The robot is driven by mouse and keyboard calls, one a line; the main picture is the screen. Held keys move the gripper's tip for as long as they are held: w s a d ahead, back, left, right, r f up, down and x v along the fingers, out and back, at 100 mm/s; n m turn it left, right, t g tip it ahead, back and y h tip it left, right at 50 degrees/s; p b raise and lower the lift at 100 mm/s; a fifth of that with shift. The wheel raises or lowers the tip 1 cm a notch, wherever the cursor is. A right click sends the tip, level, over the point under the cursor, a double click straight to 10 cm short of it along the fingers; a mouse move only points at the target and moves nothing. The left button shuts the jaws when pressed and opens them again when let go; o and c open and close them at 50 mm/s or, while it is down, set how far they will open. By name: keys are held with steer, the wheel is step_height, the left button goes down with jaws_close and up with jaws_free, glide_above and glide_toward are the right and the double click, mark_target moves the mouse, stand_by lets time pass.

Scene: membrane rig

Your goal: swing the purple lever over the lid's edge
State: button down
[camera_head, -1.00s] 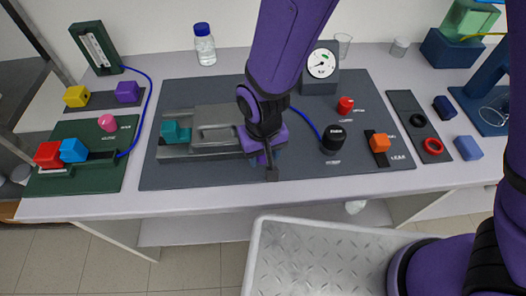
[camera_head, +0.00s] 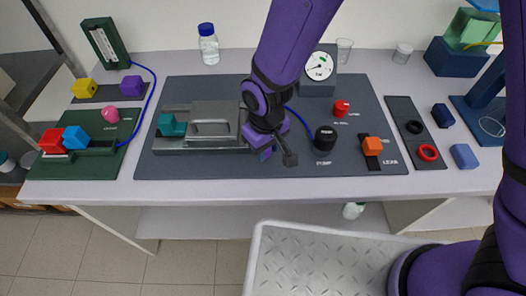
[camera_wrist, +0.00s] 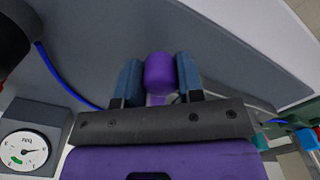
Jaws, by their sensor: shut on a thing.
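The purple lever (camera_wrist: 160,74) shows in the wrist view as a rounded purple block between the two blue-grey fingers of my gripper (camera_wrist: 159,80). My gripper is shut on it. In the head view, my gripper (camera_head: 265,142) is at the right end of the grey membrane cell and its lid (camera_head: 214,110), tilted. My wrist hides much of the lever and its pivot there. The lid has a bar handle and looks flat on the cell. A teal lever (camera_head: 172,126) is at the cell's left end.
A black knob (camera_head: 325,138), an orange slider (camera_head: 372,146) and a red knob (camera_head: 341,107) stand to the right. The gauge (camera_head: 319,67) is behind. A blue tube (camera_head: 301,120) passes close by my gripper. The dark board in front of the cell is clear.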

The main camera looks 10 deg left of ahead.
mark_target(280, 150)
steer(key=w+d+n, duration=0.1)
steer(key=n, duration=0.1)
steer(key=w+d+n, duration=0.1)
steer(key=shift+n, duration=0.4)
steer(key=w+n, duration=0.1)
steer(key=w+d+n, duration=0.1)
steer(key=n, duration=0.1)
steer(key=shift+d+n, duration=0.15)
steer(key=shift+n, duration=0.15)
steer(key=n, duration=0.1)
steer(key=w+n, duration=0.2)
steer(key=shift+w+d, duration=0.25)
steer(key=shift+w+a+n, duration=0.1)
steer(key=shift+w+n, duration=0.4)
steer(key=shift+n, duration=0.35)
steer(key=shift+w+n, duration=0.5)
steer(key=shift+n, duration=0.35)
steer(key=c, duration=0.8)
jaws_free()
steer(key=shift+o, duration=0.2)
steer(key=shift+r, duration=0.15)
